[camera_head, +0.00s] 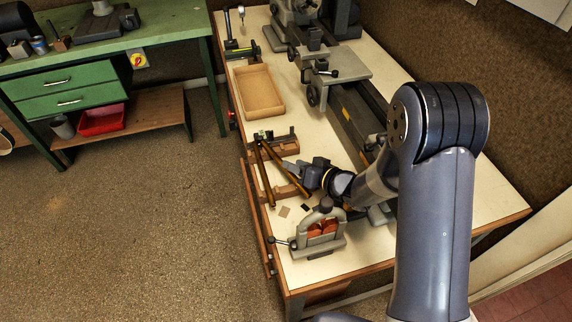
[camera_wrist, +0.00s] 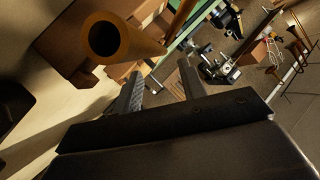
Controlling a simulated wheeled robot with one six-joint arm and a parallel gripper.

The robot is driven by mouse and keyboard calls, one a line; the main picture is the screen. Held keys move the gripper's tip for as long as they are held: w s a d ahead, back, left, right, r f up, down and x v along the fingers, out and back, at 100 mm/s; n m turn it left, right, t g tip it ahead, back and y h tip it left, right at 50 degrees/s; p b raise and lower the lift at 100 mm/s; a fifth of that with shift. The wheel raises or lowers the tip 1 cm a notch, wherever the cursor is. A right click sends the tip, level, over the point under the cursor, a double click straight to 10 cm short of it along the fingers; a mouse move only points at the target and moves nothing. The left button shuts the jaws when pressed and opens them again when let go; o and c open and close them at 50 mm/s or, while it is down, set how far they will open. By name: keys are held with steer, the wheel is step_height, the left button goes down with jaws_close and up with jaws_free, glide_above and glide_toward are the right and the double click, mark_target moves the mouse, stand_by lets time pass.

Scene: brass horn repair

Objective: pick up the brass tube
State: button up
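Two slim brass-coloured tubes lie across wooden blocks on the workbench: a left tube (camera_head: 264,178) and a right, more slanted tube (camera_head: 286,171). I cannot tell which one the task means. My gripper (camera_head: 290,167) is low over the bench, beside the slanted tube. In the wrist view my gripper (camera_wrist: 160,82) has its two fingers apart, with nothing visible between them. The hollow round end of a brass tube (camera_wrist: 140,43) shows close up, left of and beyond the fingers. Whether a finger touches a tube is unclear.
A wooden block (camera_head: 284,146) and another block (camera_head: 286,192) support the tubes. A grey vise-like fixture (camera_head: 318,236) stands in front. An empty wooden tray (camera_head: 258,92) lies behind, and a lathe-like machine (camera_head: 350,112) runs along the right. Bare bench (camera_head: 318,130) lies between.

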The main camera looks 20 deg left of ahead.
steer(key=shift+p+x, duration=1)
steer(key=shift+x, duration=2)
steer(key=shift+f, duration=0.1)
steer(key=shift+c, duration=0.4)
jaws_close()
